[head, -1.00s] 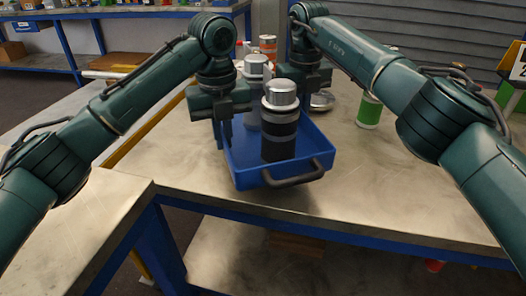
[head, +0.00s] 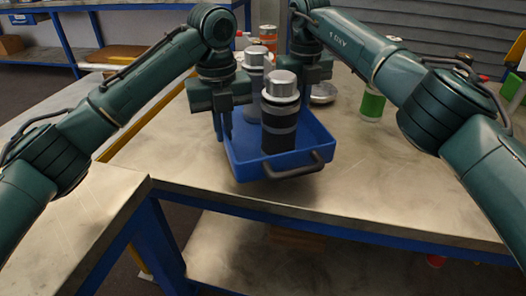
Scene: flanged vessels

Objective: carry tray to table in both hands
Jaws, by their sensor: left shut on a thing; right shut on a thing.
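The blue tray (head: 240,167) is at the middle of the head view, over the near part of the metal table (head: 400,185). A dark handle (head: 293,167) is on its near side. In the tray stand a black and grey vessel with a silver lid (head: 280,115) and a grey lidded vessel (head: 254,75) behind it, both upright. My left gripper (head: 223,125) is shut on the tray's left side. My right gripper (head: 304,98) is shut on its far right side, with its fingertips partly hidden behind the front vessel. I cannot tell whether the tray touches the table.
A green vessel (head: 372,104) stands on the table to the right, and a silver round part (head: 323,94) lies behind the tray. An orange-banded vessel (head: 268,38) stands further back. Another bench top (head: 70,225) is at the lower left.

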